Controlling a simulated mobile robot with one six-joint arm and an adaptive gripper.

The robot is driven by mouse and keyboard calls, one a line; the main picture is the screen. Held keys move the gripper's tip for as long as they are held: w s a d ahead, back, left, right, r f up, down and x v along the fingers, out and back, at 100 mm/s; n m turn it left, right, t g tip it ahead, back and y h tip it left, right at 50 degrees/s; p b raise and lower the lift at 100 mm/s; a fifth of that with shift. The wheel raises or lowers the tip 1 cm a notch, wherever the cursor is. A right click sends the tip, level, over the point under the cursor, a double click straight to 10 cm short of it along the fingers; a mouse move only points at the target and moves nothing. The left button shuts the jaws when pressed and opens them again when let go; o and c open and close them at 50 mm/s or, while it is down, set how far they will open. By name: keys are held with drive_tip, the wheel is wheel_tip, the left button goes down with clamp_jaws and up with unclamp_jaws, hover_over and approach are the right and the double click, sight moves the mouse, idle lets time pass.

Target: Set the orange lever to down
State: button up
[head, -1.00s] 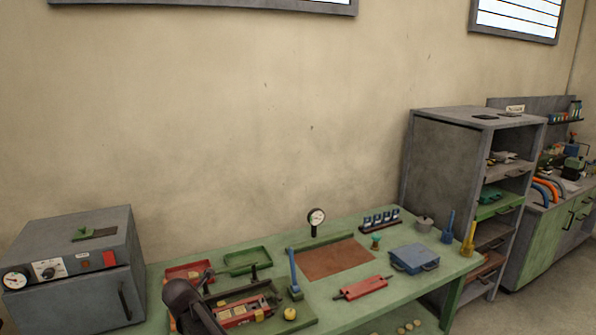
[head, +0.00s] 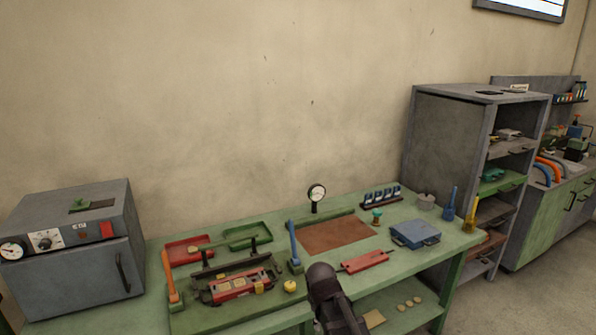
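The orange lever (head: 171,277) stands at the left end of the sheet-roll machine (head: 236,283), on the green bench. Its handle points up and leans slightly left from an orange foot. A blue lever (head: 293,244) stands upright at the machine's right end. A dark part of my arm (head: 333,300) shows at the bottom centre, to the right of the machine and well apart from the orange lever. My gripper and its fingertips are out of the picture.
A grey oven (head: 75,250) stands close to the left of the orange lever. Red (head: 187,249) and green (head: 247,236) trays lie behind the machine. A yellow knob (head: 290,286), a red rolling pin-like piece (head: 365,261) and a blue box (head: 415,234) are to the right.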

drive_tip(key=s+d+f+m+g+y+b, duration=0.1)
drive_tip(key=s+d+f+m+b, duration=0.1)
drive_tip(key=s+d+m, duration=0.6)
drive_tip(key=shift+d+f+m+g, duration=0.35)
drive_tip(key=shift+d+m, duration=0.15)
drive_tip(key=shift+d, duration=0.4)
drive_tip(key=shift+a, duration=0.1)
